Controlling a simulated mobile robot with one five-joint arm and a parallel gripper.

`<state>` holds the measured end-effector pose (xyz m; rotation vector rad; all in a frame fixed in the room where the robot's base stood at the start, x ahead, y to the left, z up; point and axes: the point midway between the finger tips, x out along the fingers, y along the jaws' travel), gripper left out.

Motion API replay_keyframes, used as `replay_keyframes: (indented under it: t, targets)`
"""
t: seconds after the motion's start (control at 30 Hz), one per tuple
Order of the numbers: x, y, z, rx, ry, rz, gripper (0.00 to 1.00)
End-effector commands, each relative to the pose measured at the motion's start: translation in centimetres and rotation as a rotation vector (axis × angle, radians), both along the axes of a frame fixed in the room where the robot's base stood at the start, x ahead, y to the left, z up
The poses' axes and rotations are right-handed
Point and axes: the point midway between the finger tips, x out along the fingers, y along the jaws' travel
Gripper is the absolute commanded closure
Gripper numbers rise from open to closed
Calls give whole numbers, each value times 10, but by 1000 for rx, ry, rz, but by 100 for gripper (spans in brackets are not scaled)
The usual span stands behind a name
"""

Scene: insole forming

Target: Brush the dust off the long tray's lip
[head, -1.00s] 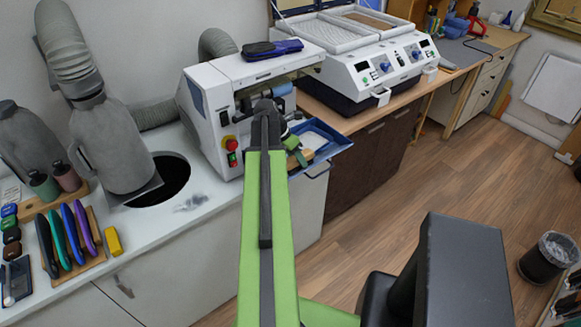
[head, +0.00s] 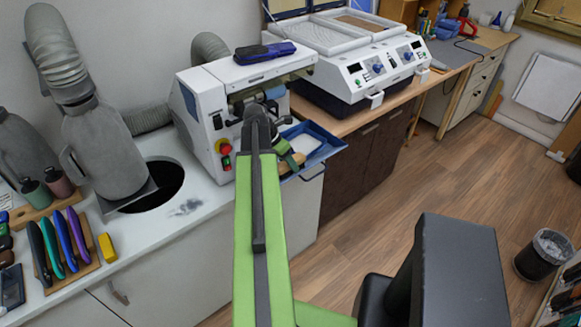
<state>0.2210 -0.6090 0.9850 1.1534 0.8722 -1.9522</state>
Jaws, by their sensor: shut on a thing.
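The long tray (head: 325,152) is blue and juts out from the front of the white grinding machine (head: 215,105), with pale dust lying in it. My gripper (head: 284,146) is at the tray's left part, mostly hidden behind my own green arm. It is shut on a brush, whose tan wooden body (head: 292,162) shows at the near left edge of the tray. I cannot tell whether the bristles touch the lip, and the lip's left end is hidden behind my arm.
A wooden rack (head: 75,272) holds several coloured tools. The white two-bed machine (head: 365,70) stands behind the tray.

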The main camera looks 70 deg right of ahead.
Motion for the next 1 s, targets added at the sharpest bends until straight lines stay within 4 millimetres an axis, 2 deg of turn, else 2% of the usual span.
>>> replay_keyframes:
  t: [0.07, 0.37, 1.0]
  targets:
    - [1, 6, -1, 5, 1, -1, 100]
    - [1, 7, 1, 9, 1, -3, 100]
    - [2, 6, 74, 4, 1, -1, 100]
